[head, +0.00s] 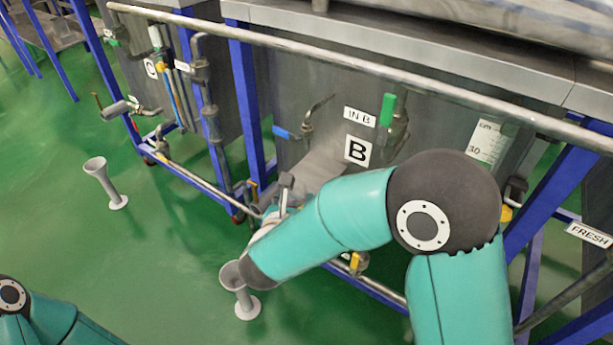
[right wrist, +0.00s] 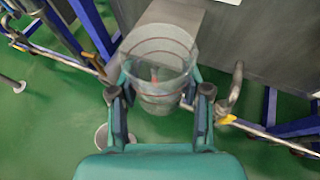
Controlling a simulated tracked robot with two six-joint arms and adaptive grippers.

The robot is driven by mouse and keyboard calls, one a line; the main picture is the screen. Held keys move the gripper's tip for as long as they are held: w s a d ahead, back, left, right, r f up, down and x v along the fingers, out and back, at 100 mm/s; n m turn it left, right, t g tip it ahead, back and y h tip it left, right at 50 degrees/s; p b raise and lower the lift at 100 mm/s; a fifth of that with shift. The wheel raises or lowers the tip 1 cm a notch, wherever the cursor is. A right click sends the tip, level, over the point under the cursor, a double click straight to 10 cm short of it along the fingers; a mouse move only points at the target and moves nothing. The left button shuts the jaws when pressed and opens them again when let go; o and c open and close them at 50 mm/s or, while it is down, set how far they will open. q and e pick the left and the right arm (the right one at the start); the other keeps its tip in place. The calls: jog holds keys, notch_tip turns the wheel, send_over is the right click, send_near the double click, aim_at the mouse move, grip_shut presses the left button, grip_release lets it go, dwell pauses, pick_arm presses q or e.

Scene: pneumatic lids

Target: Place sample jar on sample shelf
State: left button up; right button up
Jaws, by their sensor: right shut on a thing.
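The sample jar (right wrist: 160,72) is a clear, round, see-through vessel in the right wrist view. My right gripper (right wrist: 160,98) is shut on it, with one finger on each side. In the head view my right gripper (head: 282,205) is in front of tank B, mostly behind my own forearm, and the jar cannot be made out clearly there. A flat grey metal surface (head: 317,168) juts out below the B label; it looks like the sample shelf. In the right wrist view this surface (right wrist: 168,14) lies just beyond the jar. I cannot tell whether they touch. My left gripper is out of view.
Tank B (head: 440,125) stands in a blue frame with pipes and valves. A long rail (head: 400,75) crosses above my right arm. A funnel-topped stand (head: 243,300) is below my wrist; another (head: 103,180) is farther left. Green floor is open at left.

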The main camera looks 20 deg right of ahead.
send_over(307, 181)
jog(key=shift+b, duration=0.3)
jog(key=shift+w+f+b, duration=0.1)
jog(key=shift+f+b, duration=0.65)
jog(key=shift+f, duration=1.1)
jog(key=shift+r, duration=0.1)
jog(key=o, duration=1.2)
